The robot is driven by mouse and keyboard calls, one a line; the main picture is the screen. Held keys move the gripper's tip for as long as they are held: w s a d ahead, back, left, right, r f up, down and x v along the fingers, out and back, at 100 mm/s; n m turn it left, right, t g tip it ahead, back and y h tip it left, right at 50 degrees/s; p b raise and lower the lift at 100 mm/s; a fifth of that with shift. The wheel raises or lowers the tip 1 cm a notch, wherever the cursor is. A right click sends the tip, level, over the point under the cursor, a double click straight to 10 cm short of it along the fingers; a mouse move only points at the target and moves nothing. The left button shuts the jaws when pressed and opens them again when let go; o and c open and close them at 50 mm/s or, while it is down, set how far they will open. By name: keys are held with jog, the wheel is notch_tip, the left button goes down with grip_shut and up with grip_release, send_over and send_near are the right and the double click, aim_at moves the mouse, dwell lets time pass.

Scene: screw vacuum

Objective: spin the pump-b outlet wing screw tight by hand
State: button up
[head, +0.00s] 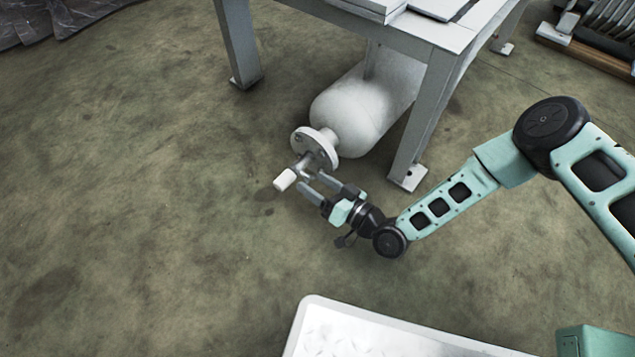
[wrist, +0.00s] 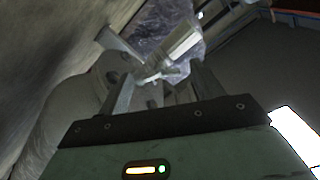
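A white tank (head: 352,110) lies under the bench, with a round flange (head: 313,147) on its near end. A short metal stem runs out from the flange to a white cylindrical end piece (head: 285,180). My gripper (head: 312,180) is beside this stem, its two fingers apart and pointing at it. In the wrist view, a small pale winged piece (wrist: 152,77), which looks like the wing screw, shows in front of the flange (wrist: 118,75) and between the lines of my open fingers (wrist: 162,70). I cannot tell whether the fingers touch it. No pump label is readable.
The grey bench (head: 432,32) stands over the tank, with its front leg (head: 418,125) close to my arm and another leg (head: 237,42) at left. A white tray-like surface (head: 385,335) is at the bottom. The concrete floor at left (head: 130,200) is clear.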

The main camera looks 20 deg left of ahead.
jog(key=shift+r, duration=0.1)
jog(key=shift+d, duration=0.15)
jog(key=p+v, duration=0.7)
jog(key=v, duration=1)
jog(key=shift+s, duration=0.1)
